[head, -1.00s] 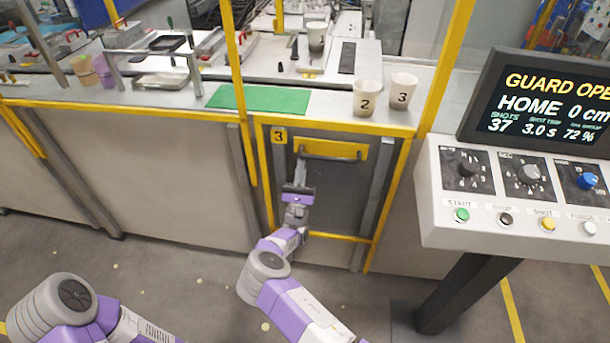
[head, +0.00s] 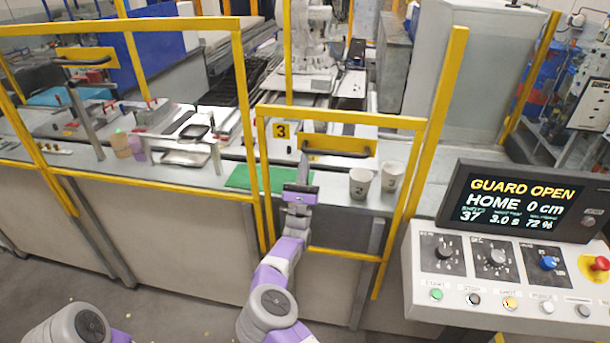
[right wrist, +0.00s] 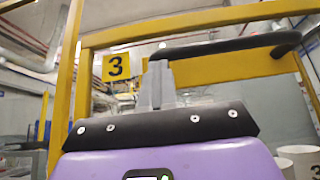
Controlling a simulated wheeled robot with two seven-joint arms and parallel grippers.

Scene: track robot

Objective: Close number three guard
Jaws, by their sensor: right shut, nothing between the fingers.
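The number three guard (head: 340,117) is a yellow-framed panel with a "3" plate (head: 282,130) at its upper left. Its top bar stands above the counter, and its lower bar is below the counter edge. Its dark handle (head: 345,153) lies across a yellow plate. My right gripper (head: 305,158) is shut and empty, pointing up at the handle's left end. In the right wrist view the fingers (right wrist: 157,85) are just under the left end of the handle (right wrist: 220,48); I cannot tell whether they touch. My left gripper is out of view.
A control console (head: 500,265) stands at the right; its screen (head: 515,203) reads "GUARD OPEN". Paper cups (head: 360,184) and a green mat (head: 238,178) are on the counter behind the guard. Another yellow-framed guard (head: 130,24) stands raised at the left.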

